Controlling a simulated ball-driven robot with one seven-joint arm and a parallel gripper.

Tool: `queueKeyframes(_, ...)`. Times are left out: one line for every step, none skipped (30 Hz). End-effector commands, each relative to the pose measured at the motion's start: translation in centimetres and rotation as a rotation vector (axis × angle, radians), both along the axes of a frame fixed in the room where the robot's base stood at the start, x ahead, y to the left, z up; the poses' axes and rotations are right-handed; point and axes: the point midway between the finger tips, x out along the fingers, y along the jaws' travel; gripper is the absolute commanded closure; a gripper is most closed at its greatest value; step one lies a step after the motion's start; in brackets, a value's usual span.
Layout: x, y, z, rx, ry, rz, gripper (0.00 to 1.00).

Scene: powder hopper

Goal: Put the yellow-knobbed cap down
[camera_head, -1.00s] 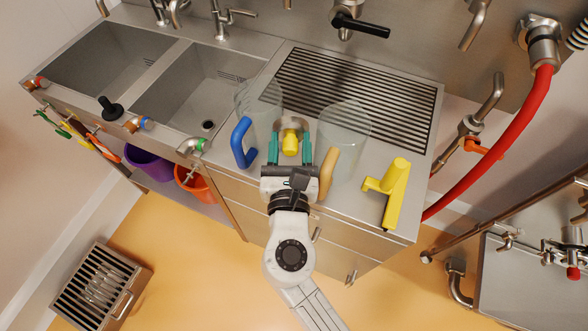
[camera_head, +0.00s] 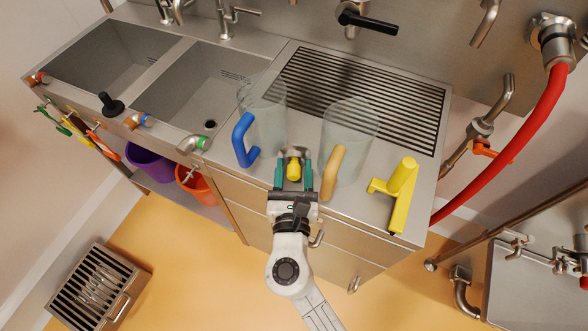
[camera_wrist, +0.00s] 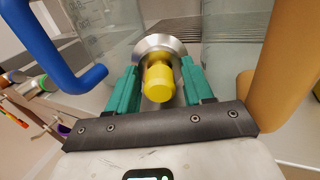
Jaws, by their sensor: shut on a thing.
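The yellow-knobbed cap (camera_head: 293,170) has a round silvery metal disc with a yellow knob on it. It is between the two jugs near the counter's front edge. My gripper (camera_head: 293,178) is shut on its knob, a green finger on each side. In the wrist view the yellow knob (camera_wrist: 158,82) sits between the fingers, and the metal disc (camera_wrist: 158,45) shows beyond it. I cannot tell whether the disc touches the counter.
A clear jug with a blue handle (camera_head: 245,140) stands close on the left, and one with a tan handle (camera_head: 332,173) close on the right. A yellow-handled object (camera_head: 398,192) stands further right. Behind is a slotted drainboard (camera_head: 370,95); sinks are left.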

Motion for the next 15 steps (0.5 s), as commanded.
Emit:
queueKeyframes(0.02,0.01,-0.06,0.0,-0.001,0.0,0.85)
queueKeyframes(0.02,0.0,-0.18,0.0,-0.001,0.0,0.85)
queueKeyframes(0.02,0.0,-0.32,0.0,-0.001,0.0,0.85)
queueKeyframes(0.01,0.0,-0.28,0.0,0.0,0.0,0.47)
queueKeyframes(0.01,-0.01,-0.23,0.0,0.0,0.0,0.44)
queueKeyframes(0.01,-0.01,-0.23,0.0,0.0,0.0,0.4)
queueKeyframes(0.01,-0.01,-0.23,0.0,0.0,0.0,0.38)
queueKeyframes(0.01,-0.01,-0.23,0.0,0.0,0.0,0.38)
queueKeyframes(0.01,-0.01,-0.23,0.0,0.0,0.0,0.38)
queueKeyframes(0.01,-0.01,-0.23,0.0,0.0,0.0,0.38)
queueKeyframes(0.01,-0.01,-0.22,0.0,0.0,0.0,0.38)
queueKeyframes(0.01,-0.01,-0.22,0.0,0.0,0.0,0.38)
queueKeyframes(0.01,-0.01,-0.2,0.0,0.0,0.0,0.38)
queueKeyframes(0.01,-0.01,-0.14,0.0,0.0,0.0,0.38)
queueKeyframes(0.01,-0.01,0.01,0.0,0.0,0.0,0.38)
